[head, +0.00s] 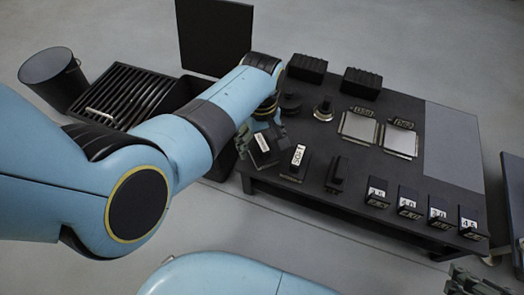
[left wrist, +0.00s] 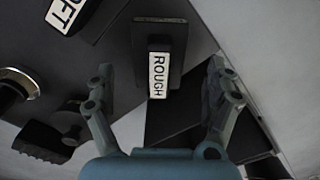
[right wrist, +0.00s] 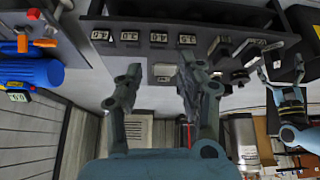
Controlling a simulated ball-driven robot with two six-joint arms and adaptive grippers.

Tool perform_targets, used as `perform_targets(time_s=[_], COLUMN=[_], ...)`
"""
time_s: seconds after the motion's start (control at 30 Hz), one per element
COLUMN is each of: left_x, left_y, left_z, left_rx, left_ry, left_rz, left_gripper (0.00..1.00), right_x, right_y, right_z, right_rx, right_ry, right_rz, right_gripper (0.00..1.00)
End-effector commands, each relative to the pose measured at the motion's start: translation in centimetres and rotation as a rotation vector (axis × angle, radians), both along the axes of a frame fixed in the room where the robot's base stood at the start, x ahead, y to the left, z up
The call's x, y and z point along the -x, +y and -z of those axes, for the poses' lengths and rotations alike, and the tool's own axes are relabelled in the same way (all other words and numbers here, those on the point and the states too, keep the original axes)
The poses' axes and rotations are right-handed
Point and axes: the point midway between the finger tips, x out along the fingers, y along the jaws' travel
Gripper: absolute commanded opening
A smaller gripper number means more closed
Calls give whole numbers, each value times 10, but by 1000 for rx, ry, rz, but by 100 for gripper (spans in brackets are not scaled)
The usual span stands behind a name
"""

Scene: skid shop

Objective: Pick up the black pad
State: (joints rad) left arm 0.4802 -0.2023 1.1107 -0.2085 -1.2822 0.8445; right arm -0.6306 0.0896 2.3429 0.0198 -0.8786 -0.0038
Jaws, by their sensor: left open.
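A black block with a white ROUGH label (left wrist: 157,75) lies between the open fingers of my left gripper (left wrist: 160,84), apart from both, in the left wrist view. In the head view this labelled block (head: 262,145) is at the table's left front corner, partly hidden by my left gripper (head: 258,133). A second dark block with a white SOFT label (head: 297,157) is just to its right. Both are black, and I cannot tell for sure which is the black pad. My right gripper (right wrist: 160,65) is open and empty; it also shows at the bottom right of the head view (head: 468,284).
The dark table (head: 345,190) holds two black ribbed blocks (head: 307,68), a round knob (head: 323,110), two pale plates (head: 358,127) and several labelled blocks (head: 409,203) along its front. A slatted black crate (head: 130,93) and a bin (head: 53,75) stand left.

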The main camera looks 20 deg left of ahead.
Motion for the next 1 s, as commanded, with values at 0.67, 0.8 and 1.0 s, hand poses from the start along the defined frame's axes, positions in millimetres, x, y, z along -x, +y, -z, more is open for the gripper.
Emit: perform_targets(time_s=[0.67, 0.8, 1.0], left_x=[-1, -1, -1], left_y=[-1, -1, -1], left_z=[34, 33, 33], left_rx=[0, 1, 1], left_ry=[0, -1, -1], left_rz=[0, -1, -1], left_gripper=[87, 87, 71], right_x=[1, 0, 0], right_y=[3, 3, 3], right_z=[42, 41, 41], right_rx=[-9, -9, -9], right_ry=[-361, -365, -364], right_rz=[-17, -18, -17], right_gripper=[38, 38, 38])
